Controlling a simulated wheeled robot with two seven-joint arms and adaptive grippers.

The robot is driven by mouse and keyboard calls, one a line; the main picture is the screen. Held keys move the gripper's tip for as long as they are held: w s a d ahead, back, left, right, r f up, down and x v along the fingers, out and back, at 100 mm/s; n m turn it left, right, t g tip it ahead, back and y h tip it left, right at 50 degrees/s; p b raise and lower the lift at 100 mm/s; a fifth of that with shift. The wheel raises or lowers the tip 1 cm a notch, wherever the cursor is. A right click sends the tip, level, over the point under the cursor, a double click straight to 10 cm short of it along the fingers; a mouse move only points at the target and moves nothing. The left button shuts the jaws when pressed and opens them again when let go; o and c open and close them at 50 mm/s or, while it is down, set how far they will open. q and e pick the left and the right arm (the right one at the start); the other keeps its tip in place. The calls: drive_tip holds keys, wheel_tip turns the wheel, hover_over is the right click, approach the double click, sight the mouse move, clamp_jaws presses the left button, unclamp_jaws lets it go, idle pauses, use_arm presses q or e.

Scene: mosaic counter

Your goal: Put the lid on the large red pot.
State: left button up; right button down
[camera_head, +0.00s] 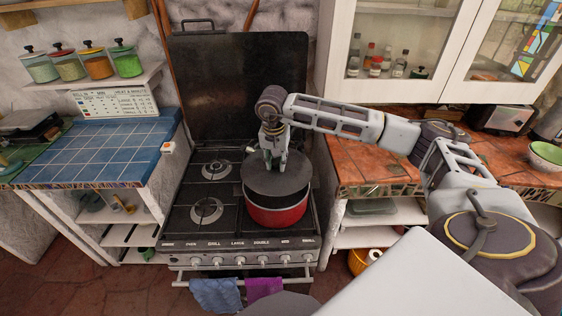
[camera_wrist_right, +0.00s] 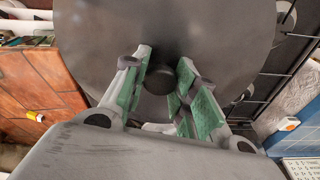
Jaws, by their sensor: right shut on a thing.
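The large red pot (camera_head: 275,214) stands on the front right of the stove. A dark grey round lid (camera_head: 290,183) is over the pot's mouth and hides its inside. It looks roughly level and a little toward the back; I cannot tell whether it rests fully on the rim. My right gripper (camera_head: 275,165) points down at the lid's middle and is shut on its knob. In the right wrist view, the green-padded fingers are on either side of the dark knob (camera_wrist_right: 158,79), with the lid (camera_wrist_right: 215,35) filling the background. My left gripper is not in view.
The black stove (camera_head: 200,235) has bare burners left of the pot and a raised back cover (camera_head: 235,85). A blue tiled counter (camera_head: 90,150) is at left, an orange tiled counter (camera_head: 365,160) at right. White cabinets (camera_head: 395,88) hang above the right counter. Towels hang from the oven rail.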

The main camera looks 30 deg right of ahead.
sight(276, 167)
drive_tip(key=shift+w+a+n, duration=0.1)
drive_tip(key=shift+w+n, duration=0.1)
drive_tip(key=shift+n, duration=0.4)
drive_tip(key=shift+s, duration=0.1)
drive_tip(key=shift+f, duration=0.15)
drive_tip(key=shift+f+b, duration=0.9)
drive_tip(key=shift+f, duration=1)
drive_tip(key=shift+f+b, duration=0.7)
drive_tip(key=shift+f, duration=0.1)
drive_tip(key=shift+b, duration=0.35)
drive_tip(key=shift+f+b, duration=0.5)
drive_tip(key=shift+b, duration=0.2)
idle(1.1)
